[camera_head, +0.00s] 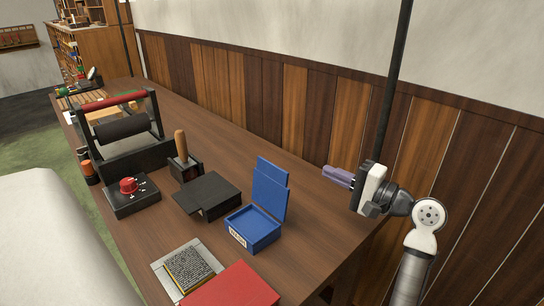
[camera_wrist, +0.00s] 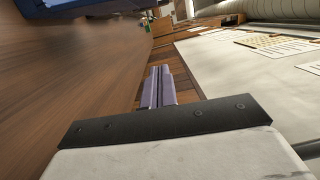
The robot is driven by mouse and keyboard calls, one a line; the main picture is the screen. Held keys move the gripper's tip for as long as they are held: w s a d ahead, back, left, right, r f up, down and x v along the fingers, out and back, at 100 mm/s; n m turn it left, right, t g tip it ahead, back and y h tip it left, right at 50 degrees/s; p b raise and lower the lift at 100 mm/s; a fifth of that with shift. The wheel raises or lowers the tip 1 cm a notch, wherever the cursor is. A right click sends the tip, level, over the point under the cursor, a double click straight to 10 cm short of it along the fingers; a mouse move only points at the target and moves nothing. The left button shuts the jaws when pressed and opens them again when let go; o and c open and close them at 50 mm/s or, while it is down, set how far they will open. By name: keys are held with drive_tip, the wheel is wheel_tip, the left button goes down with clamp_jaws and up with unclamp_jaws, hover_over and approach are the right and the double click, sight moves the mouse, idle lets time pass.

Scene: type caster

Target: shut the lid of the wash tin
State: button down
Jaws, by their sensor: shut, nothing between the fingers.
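The wash tin (camera_head: 252,229) is a small blue box near the front right of the wooden bench. Its blue lid (camera_head: 270,187) stands up, raised at the back right side of the tin. My gripper (camera_head: 338,176) is to the right of the raised lid, apart from it, with its purple fingers pointing left. The fingers are shut and empty. In the wrist view the shut fingers (camera_wrist: 158,88) point along the bench, and a blue part, likely the tin or its lid (camera_wrist: 80,8), shows at the top left edge.
A black box (camera_head: 208,196) stands just left of the tin. A red flat item (camera_head: 232,287) and a type block (camera_head: 190,269) lie in front. A black roller press (camera_head: 122,128) and a wooden-handled tool (camera_head: 181,146) stand farther left. The panelled wall (camera_head: 295,92) runs behind the bench.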

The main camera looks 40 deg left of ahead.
sight(270, 188)
drive_tip(key=s+a+g+p, duration=0.2)
drive_tip(key=s+a+p, duration=0.2)
drive_tip(key=s+a, duration=0.2)
drive_tip(key=shift+a+r, duration=0.25)
drive_tip(key=shift+a, duration=0.9)
drive_tip(key=shift+s+a, duration=0.1)
drive_tip(key=shift+s, duration=0.1)
